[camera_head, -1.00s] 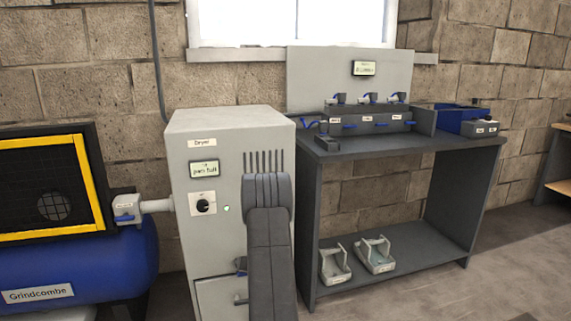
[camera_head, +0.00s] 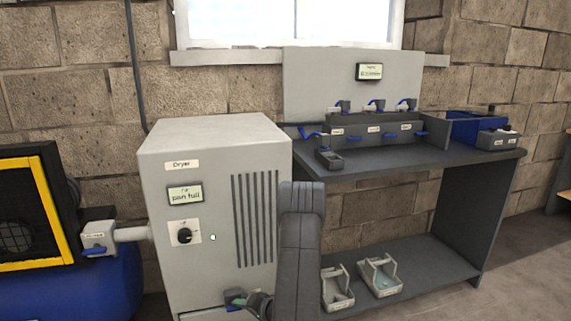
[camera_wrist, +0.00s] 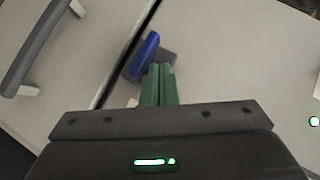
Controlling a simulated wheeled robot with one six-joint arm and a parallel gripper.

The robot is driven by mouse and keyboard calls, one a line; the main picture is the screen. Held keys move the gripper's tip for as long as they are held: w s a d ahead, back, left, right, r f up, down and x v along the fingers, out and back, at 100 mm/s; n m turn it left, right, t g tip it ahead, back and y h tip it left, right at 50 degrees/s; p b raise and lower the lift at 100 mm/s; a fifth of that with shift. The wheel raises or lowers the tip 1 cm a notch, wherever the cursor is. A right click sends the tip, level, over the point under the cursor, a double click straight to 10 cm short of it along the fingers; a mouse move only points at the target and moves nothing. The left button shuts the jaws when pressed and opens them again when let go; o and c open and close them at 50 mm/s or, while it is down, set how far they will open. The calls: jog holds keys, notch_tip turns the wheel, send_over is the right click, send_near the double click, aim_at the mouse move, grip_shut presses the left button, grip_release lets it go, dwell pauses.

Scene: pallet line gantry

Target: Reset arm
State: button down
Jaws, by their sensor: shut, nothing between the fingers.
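My gripper (camera_wrist: 160,72) has green fingers that are pressed together with nothing between them. In the wrist view its tips are next to a blue-handled catch (camera_wrist: 146,52) on the grey cabinet front; I cannot tell whether they touch it. In the head view my gripper (camera_head: 236,298) is low at the front of the dryer (camera_head: 212,218), partly hidden by my dark arm. The dryer is a grey cabinet with a dial, a vented panel and a small display reading "pan full". A grey bar handle (camera_wrist: 38,55) shows at the upper left of the wrist view.
A dark bench (camera_head: 400,160) with blue-handled valves stands to the right of the dryer. Two small pans (camera_head: 338,288) (camera_head: 380,277) sit on its lower shelf. A blue compressor (camera_head: 95,285) is at the left, joined by a pipe (camera_head: 133,234). Floor at the lower right is clear.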

jog(key=shift+d+f+m+y+p, duration=0.25)
jog(key=shift+m+y+p, duration=0.25)
jog(key=shift+y+p, duration=0.15)
jog(key=shift+r, duration=0.1)
